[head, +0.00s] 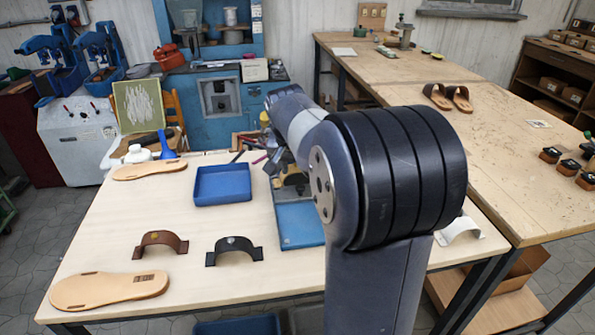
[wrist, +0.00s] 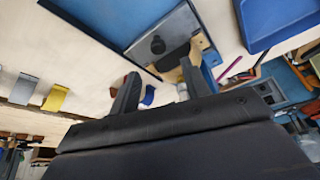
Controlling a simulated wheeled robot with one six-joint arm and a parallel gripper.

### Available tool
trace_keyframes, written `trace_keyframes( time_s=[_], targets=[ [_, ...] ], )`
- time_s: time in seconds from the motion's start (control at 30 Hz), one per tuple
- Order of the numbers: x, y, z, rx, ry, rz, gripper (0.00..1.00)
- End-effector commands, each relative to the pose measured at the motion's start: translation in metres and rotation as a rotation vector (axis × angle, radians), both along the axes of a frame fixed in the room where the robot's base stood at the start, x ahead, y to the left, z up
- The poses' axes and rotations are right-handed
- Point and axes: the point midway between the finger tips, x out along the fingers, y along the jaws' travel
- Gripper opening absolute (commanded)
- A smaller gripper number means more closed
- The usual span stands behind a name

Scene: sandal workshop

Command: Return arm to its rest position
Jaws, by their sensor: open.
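My arm (head: 385,180) rises in front of the head camera and reaches over the workbench (head: 130,225). It hides part of the bench's right side. In the wrist view my gripper (wrist: 160,70) is open, its two dark fingers apart with nothing held between them. It hangs above the bench near a blue tray (wrist: 98,30) that has a grey plate with a dark knob (wrist: 158,45) by it. The gripper cannot be made out clearly in the head view.
An empty blue tray (head: 222,185), a brown strap (head: 160,241), a black strap (head: 234,249) and a white strap (head: 460,229) are on the bench. Tan soles (head: 108,290) lie at its left. A second table (head: 490,150) with brown sandals (head: 447,97) stands right.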

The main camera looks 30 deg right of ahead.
Motion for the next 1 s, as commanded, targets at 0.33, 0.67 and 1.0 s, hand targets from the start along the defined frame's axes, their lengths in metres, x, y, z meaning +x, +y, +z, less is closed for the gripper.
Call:
trace_keyframes(
  time_s=[0.33, 0.67, 1.0],
  targets=[
    [0.003, -0.003, -0.010, 0.001, 0.003, 0.000, 0.45],
    [0.019, -0.017, -0.065, 0.001, 0.008, -0.002, 0.45],
    [0.003, -0.008, -0.043, 0.000, -0.001, -0.001, 0.45]
  ],
)
